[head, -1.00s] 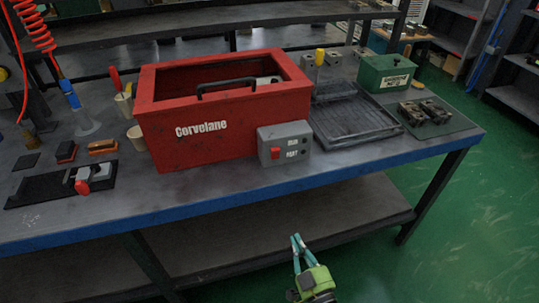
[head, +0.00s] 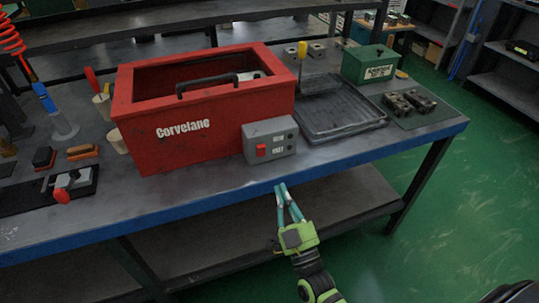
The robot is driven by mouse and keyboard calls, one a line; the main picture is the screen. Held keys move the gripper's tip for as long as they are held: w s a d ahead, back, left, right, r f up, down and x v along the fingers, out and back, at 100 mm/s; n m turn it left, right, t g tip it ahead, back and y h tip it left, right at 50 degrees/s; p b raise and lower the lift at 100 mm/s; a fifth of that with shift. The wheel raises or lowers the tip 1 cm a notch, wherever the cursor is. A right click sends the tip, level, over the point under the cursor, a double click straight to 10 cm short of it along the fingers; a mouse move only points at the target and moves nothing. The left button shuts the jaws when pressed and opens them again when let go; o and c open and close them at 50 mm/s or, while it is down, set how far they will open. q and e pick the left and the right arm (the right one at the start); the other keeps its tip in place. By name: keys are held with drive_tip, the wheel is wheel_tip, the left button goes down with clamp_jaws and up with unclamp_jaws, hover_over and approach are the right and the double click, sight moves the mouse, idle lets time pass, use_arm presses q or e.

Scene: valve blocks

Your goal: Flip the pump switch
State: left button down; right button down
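A grey switch box (head: 270,140) stands on the table against the front right corner of the red Corvelane tank (head: 203,128). A red rocker switch (head: 262,150) sits on the left of its front face, with white lettering beside it. I cannot tell which way the rocker is set. My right gripper (head: 282,187) is at the table's front edge, below and slightly right of the switch, apart from the box. Its teal fingertips are together and hold nothing. My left gripper is out of view.
A black ribbed tray (head: 342,112) and a green box (head: 369,64) lie to the right. A valve with a red handle (head: 62,196) is at the left. The blue table edge (head: 200,209) runs in front; the tabletop before the switch box is clear.

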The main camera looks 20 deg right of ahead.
sight(266, 147)
drive_tip(key=p+x, duration=0.1)
drive_tip(key=x, duration=0.9)
drive_tip(key=p, duration=0.2)
drive_tip(key=r+g+p, duration=0.1)
drive_tip(key=p, duration=0.1)
drive_tip(key=shift+w+r, duration=0.2)
drive_tip(key=shift+w, duration=0.1)
drive_tip(key=shift+f+p, duration=0.1)
drive_tip(key=shift+p, duration=0.45)
drive_tip(key=shift+f+b, duration=0.3)
drive_tip(key=shift+b, duration=0.1)
drive_tip(key=shift+f, duration=0.1)
